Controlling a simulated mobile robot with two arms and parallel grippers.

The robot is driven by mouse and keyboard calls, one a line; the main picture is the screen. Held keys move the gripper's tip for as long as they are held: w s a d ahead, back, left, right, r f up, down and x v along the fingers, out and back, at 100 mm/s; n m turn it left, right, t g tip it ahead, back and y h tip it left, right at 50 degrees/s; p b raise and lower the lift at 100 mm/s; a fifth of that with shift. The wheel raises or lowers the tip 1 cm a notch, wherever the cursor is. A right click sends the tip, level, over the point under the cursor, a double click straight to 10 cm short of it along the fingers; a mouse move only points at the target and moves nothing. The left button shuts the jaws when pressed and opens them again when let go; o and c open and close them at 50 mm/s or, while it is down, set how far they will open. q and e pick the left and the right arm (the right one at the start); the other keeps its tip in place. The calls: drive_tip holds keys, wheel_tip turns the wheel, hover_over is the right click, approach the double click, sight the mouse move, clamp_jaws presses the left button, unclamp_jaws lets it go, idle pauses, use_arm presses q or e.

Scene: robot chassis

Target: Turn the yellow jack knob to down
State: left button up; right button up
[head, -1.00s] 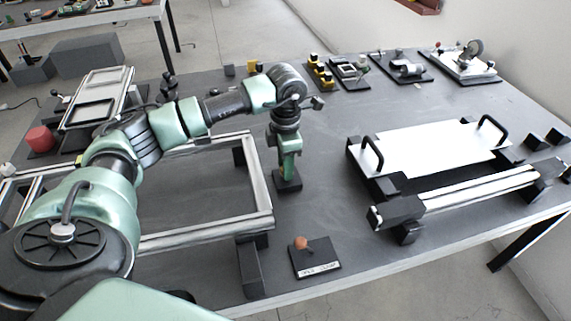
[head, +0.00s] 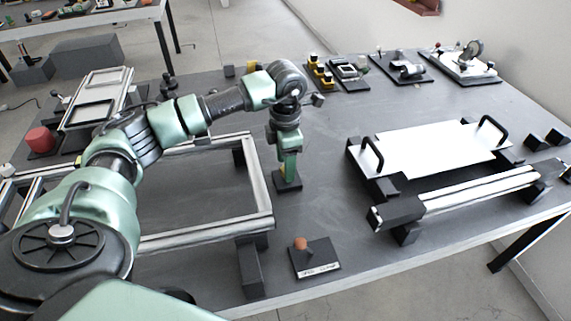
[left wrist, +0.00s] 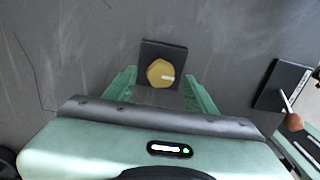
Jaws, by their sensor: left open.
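My left gripper (left wrist: 160,80) is open, pointing down over the knob. Its two green fingers stand on either side of the knob, with gaps visible. In the head view the left gripper (head: 289,172) hides most of the knob. I cannot tell how far down the fingertips reach. My right gripper is not in view.
A small panel with an orange-tipped lever (head: 301,244) stands near the front edge. A metal frame (head: 262,205) lies to the left of the knob. A white plate with black handles (head: 435,147) is to the right. The table between knob and plate is clear.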

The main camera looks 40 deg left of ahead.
use_arm(q)
wheel_tip(320, 180, up, 7)
idle(0.3)
idle(0.4)
